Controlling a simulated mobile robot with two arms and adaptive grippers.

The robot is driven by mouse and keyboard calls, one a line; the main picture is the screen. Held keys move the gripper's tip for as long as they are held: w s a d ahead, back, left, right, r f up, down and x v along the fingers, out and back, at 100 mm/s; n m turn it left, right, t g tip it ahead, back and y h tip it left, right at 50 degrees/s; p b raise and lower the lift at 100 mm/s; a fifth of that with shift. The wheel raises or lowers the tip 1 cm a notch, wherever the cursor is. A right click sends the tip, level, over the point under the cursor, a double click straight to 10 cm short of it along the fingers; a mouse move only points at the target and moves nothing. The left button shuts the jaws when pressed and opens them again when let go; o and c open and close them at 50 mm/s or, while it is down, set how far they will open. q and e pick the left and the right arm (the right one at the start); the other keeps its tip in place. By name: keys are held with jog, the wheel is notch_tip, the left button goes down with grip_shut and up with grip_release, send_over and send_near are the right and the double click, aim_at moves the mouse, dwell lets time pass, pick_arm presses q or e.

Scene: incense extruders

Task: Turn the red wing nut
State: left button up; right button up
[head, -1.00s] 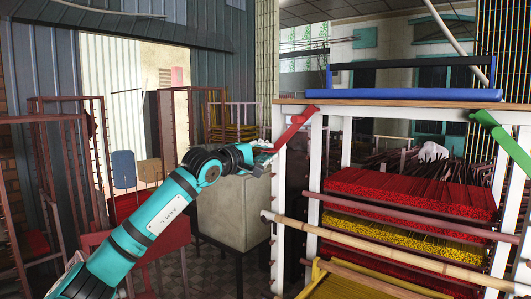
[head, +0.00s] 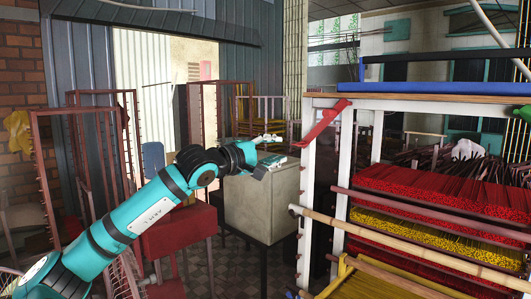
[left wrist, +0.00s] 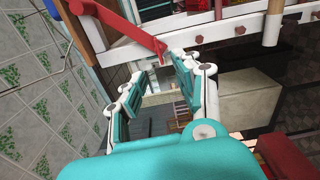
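The red wing nut (head: 322,122) is on the upper end of the white rack post, tilted with its lower end toward the left. In the left wrist view the red wing nut (left wrist: 138,33) is at the top, its tip just beyond the fingertips. My left gripper (head: 280,150) is to the left of the wing nut in the head view, with a gap between them. Its two fingers are apart with nothing between them, which also shows in the left wrist view (left wrist: 158,66). My right gripper is out of view.
The white rack (head: 307,190) holds red and yellow incense bundles, with a bamboo pole (head: 400,240) across its front. A green wing nut (head: 523,114) is at the right edge. A pale block (head: 262,205) on a dark stand is behind my left gripper.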

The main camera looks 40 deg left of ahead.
pick_arm(q)
jog(key=shift+s, duration=1.6)
